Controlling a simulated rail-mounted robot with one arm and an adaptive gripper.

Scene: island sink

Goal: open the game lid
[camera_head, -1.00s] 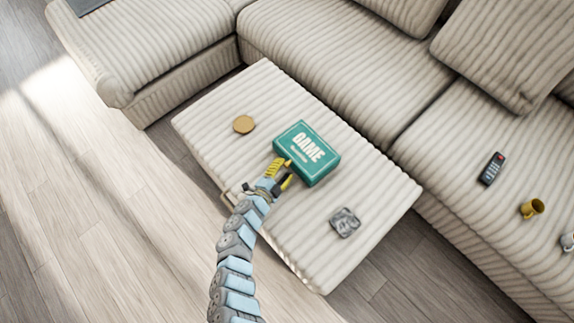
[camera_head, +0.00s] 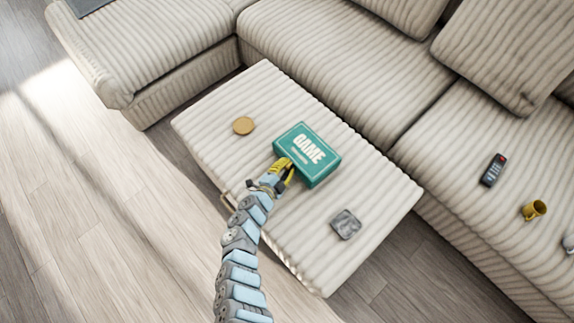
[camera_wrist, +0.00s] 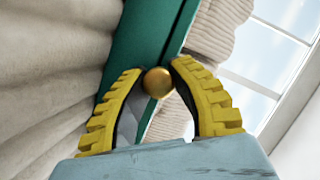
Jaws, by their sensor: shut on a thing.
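The green game box (camera_head: 318,146), with "GAME" in white on its lid, lies flat on the ribbed cream ottoman. In the wrist view its green side (camera_wrist: 130,52) rises behind my fingers. A round gold knob (camera_wrist: 157,82) on the box sits between my fingertips. My gripper (camera_head: 285,165) is at the front-left side of the box. In the wrist view my yellow-padded gripper (camera_wrist: 160,84) is shut on the knob. The lid looks closed, and the knob is hidden by my fingers in the head view.
The cream ottoman (camera_head: 290,245) carries a round tan coaster (camera_head: 244,125) left of the box and a grey square coaster (camera_head: 346,224) right of it. A sofa (camera_head: 330,60) borders the back and right, with a remote (camera_head: 493,170) and yellow mug (camera_head: 533,210) on it.

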